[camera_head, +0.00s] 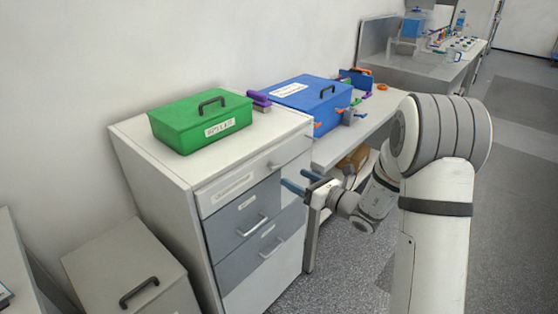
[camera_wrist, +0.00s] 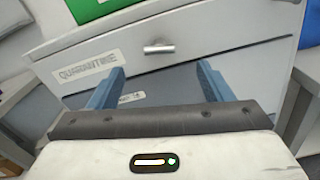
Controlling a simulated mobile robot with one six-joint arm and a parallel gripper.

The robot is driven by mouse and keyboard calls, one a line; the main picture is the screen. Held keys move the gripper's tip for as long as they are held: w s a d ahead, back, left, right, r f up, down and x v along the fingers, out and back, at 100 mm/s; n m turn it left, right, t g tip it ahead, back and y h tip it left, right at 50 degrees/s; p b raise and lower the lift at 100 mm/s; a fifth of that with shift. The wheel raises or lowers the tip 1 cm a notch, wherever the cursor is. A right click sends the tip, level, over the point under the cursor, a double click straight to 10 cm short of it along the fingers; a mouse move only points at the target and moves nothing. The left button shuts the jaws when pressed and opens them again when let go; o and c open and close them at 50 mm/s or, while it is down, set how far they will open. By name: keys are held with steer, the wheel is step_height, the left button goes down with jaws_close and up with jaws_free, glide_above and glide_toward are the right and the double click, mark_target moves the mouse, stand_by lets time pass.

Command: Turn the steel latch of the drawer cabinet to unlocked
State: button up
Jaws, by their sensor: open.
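The drawer cabinet (camera_head: 150,152) is pale with a white top drawer and grey drawers below it. Its steel latch (camera_head: 272,165) is a small metal piece high on the front, right of the label. In the wrist view the latch (camera_wrist: 158,48) shows as a short bar lying roughly level. My gripper (camera_head: 301,181) is in front of the upper cabinet. Its blue fingers are spread and empty. In the wrist view the gripper (camera_wrist: 160,68) has its fingers either side of the latch's line, with the latch beyond the tips. I see no contact.
A green box (camera_head: 185,130) and a blue box (camera_head: 312,100) with clamps stand at the back. A label reading QUARANTINE (camera_wrist: 87,67) is on the drawer front. A low cabinet (camera_head: 110,260) with a black handle stands at the left. Open floor (camera_head: 505,220) lies at the right.

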mark_target(277, 168)
steer(key=x, duration=0.7)
steer(key=shift+p, duration=0.35)
steer(key=shift+w+a, duration=0.1)
steer(key=c, duration=1)
steer(key=shift+o, duration=0.2)
steer(key=shift+n+b, duration=1.4)
steer(key=shift+b, duration=0.95)
steer(key=o, duration=1)
steer(key=shift+c, duration=0.2)
